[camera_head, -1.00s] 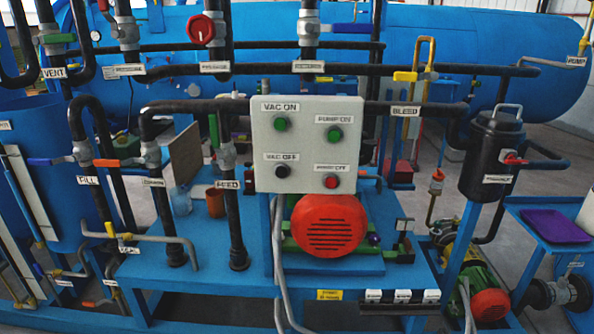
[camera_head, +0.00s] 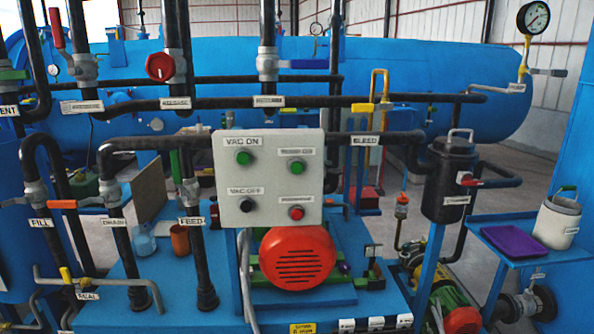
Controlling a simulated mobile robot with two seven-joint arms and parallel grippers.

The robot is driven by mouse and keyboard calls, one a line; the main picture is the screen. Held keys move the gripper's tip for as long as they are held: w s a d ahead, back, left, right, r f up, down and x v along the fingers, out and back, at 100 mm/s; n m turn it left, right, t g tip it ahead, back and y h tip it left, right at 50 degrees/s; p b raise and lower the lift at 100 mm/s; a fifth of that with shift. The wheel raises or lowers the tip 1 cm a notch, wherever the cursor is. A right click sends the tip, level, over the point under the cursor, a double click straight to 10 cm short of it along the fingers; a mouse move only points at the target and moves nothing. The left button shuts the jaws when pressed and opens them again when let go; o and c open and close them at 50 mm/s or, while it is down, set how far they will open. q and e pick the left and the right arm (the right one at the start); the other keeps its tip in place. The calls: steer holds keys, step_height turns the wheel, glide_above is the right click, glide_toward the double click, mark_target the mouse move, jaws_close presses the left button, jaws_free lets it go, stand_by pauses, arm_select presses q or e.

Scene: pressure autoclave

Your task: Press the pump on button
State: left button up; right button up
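A light grey control panel (camera_head: 270,187) stands at the middle of the head view, facing me. It carries two green buttons on top and a black and a red one below. The upper right green button (camera_head: 297,167) has a small label above it, blurred now but looking like PUMP ON in the earlier frame. The upper left green button (camera_head: 244,158) is labelled VAC ON. The black button (camera_head: 246,205) is labelled VAC OFF. The red button (camera_head: 296,212) has a label too blurred to read. Neither of my grippers is in view.
Black pipes with valves run left of and behind the panel. A red round motor cover (camera_head: 298,258) sits below it. A black canister (camera_head: 448,180) stands to the right, then a blue side table (camera_head: 488,228) with a purple tray (camera_head: 514,241) and white container (camera_head: 557,221). A big blue tank (camera_head: 430,75) lies behind.

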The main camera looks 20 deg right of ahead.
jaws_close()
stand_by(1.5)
